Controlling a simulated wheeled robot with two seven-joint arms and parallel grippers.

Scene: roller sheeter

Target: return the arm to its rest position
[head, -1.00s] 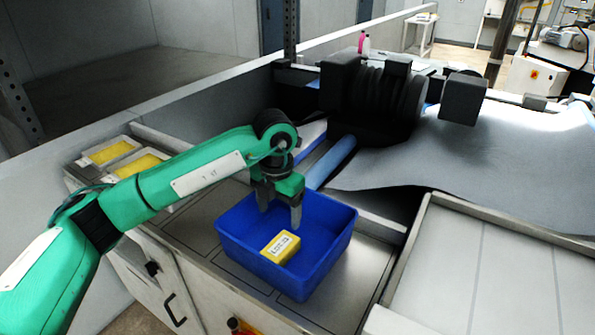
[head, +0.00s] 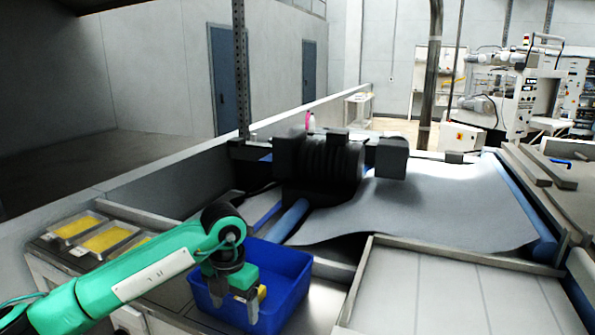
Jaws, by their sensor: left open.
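My left arm is green and comes in from the lower left. My left gripper (head: 238,302) points down over the blue bin (head: 290,262), its grey fingers apart and empty. A yellow block (head: 262,292) lies in the bin, mostly hidden behind the gripper. Whether the fingers are below the bin's rim I cannot tell. My right gripper is not in view.
Several trays with yellow contents (head: 107,239) sit at the left. Black rollers (head: 320,160) stand behind the bin, and a grey sheet (head: 430,208) spreads to their right. A pale panelled surface (head: 450,295) fills the lower right.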

